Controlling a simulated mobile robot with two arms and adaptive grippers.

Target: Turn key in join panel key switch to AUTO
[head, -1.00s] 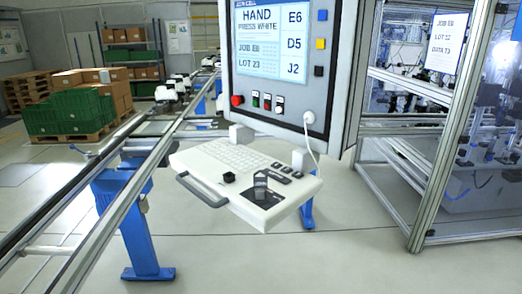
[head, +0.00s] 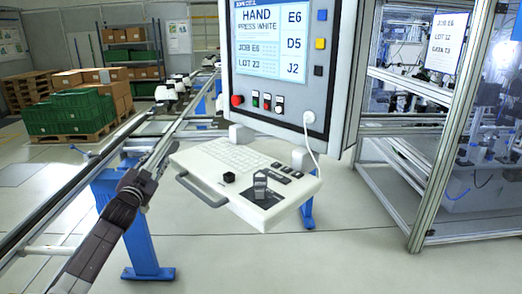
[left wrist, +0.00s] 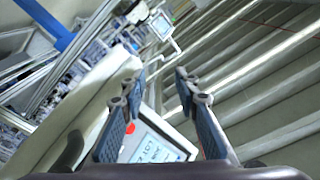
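The grey operator panel (head: 342,85) hangs in the middle of the head view; its screen (head: 270,38) reads HAND, PRESS WHITE. Below the screen sit a red button (head: 237,100) and a row of small switches (head: 266,101); I cannot tell which is the key switch, and no key is clearly visible. My left gripper (head: 162,153) is at the left of the panel's keyboard shelf (head: 205,160), apart from the switches. In the left wrist view my left gripper (left wrist: 158,85) is open and empty, with a tilted screen (left wrist: 158,148) behind its fingers. My right gripper is not in view.
The shelf has a handle (head: 203,192), a black knob (head: 228,177) and a grey block (head: 261,186). A white cable (head: 313,140) hangs at the panel's right. Conveyor rails (head: 60,205) run at left; a framed cell (head: 440,150) stands at right. Floor in front is clear.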

